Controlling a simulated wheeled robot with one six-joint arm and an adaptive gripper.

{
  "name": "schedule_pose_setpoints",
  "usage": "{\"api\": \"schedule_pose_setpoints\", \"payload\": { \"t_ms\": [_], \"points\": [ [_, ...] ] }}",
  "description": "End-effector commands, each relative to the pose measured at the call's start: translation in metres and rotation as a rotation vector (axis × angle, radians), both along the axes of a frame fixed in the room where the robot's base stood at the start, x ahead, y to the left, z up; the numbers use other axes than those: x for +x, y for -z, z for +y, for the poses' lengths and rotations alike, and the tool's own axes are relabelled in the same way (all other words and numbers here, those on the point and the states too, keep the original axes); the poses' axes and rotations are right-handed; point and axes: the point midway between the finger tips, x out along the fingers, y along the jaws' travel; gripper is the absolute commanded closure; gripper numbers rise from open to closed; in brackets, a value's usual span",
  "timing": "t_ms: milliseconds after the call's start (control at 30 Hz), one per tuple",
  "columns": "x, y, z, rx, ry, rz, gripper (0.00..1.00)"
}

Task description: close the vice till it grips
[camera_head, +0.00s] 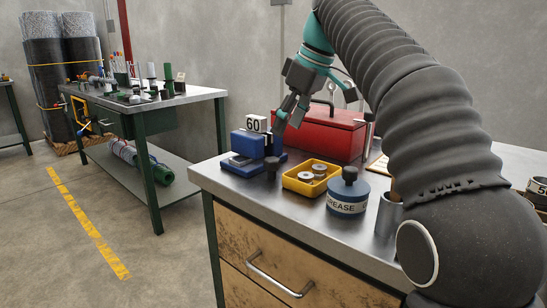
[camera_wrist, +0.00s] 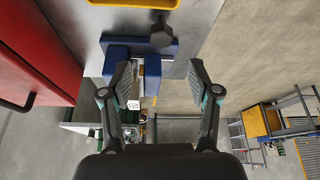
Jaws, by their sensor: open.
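The blue vice (camera_head: 248,144) stands at the near left corner of the workbench, with grey metal on it. It also shows in the wrist view (camera_wrist: 117,51), at the top between and beyond my fingers. A dark knob (camera_head: 272,163) sits at its near side; the knob also shows in the wrist view (camera_wrist: 162,34). My gripper (camera_head: 282,118) is above the vice's right part, pointing down. In the wrist view my gripper (camera_wrist: 160,72) is open, its fingers on either side of a blue vice block (camera_wrist: 153,68). I cannot tell whether they touch it.
A red toolbox (camera_head: 318,133) stands close behind the vice. A yellow tray (camera_head: 304,184) with round parts and a blue grease tin (camera_head: 347,192) stand to its right. Open floor lies left of the bench.

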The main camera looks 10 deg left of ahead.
Motion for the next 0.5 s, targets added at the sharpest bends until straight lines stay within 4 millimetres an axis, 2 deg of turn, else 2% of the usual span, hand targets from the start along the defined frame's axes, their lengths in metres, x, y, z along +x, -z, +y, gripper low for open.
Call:
{"api": "schedule_pose_setpoints", "payload": {
  "t_ms": [300, 500],
  "points": [
    [0.006, 0.051, 0.020, -0.002, -0.004, 0.001, 0.39],
    [0.011, 0.076, 0.030, -0.001, -0.004, 0.001, 0.39]
  ]
}}
